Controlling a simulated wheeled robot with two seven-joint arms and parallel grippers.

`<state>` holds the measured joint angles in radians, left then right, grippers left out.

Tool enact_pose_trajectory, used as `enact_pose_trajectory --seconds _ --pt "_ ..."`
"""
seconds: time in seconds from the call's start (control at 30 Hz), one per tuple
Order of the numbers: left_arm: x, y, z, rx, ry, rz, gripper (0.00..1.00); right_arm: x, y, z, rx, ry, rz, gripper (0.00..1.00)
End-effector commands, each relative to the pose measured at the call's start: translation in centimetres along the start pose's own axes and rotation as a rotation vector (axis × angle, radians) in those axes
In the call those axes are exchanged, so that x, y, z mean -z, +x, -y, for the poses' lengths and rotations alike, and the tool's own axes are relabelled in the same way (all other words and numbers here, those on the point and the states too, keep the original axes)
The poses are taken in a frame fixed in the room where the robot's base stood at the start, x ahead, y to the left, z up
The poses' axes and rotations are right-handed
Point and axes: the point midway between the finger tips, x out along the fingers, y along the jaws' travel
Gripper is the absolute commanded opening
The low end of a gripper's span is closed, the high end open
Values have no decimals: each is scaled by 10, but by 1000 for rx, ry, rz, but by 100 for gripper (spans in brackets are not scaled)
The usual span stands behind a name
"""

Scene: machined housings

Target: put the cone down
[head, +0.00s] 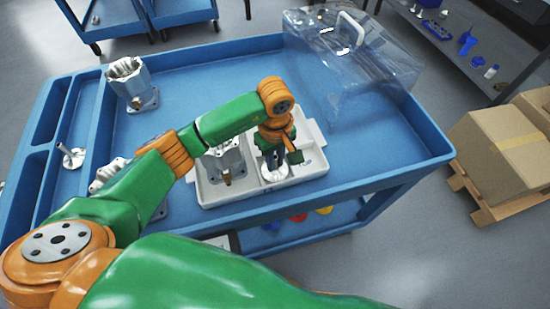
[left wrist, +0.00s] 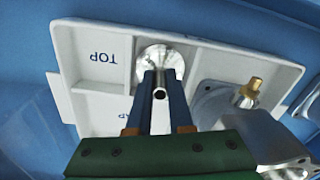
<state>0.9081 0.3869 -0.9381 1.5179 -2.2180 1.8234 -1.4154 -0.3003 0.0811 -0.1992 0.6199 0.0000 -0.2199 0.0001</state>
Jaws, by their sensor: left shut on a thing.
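The cone (left wrist: 160,60) is a shiny metal part with a round flared disc and a narrow hollow stem. My left gripper (left wrist: 160,82) is shut on its stem, with the disc pointing down. In the head view the cone's disc (head: 274,173) shows below my left gripper (head: 272,158), over the right part of the pale grey tray (head: 313,166). I cannot tell whether the disc touches the tray floor. In the left wrist view the tray (left wrist: 97,35) has dividers and a "TOP" label, seen upside down. My right gripper is not in view.
A metal housing (head: 222,163) with a brass fitting (head: 227,179) stands in the tray's left part. Another housing (head: 131,83) and a disc with a stem (head: 73,156) are on the blue cart (head: 208,72). A clear cover (head: 350,75) stands at the back right.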

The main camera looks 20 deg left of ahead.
Motion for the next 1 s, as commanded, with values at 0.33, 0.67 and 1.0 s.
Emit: enact_pose_trajectory --seconds 0.33,0.67,1.0 --pt "0 1 0 0 0 0 49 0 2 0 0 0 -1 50" --pt "1 -30 -1 -6 1 -5 49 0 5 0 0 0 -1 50" --pt "1 -113 -1 -3 -2 -4 49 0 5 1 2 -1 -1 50"
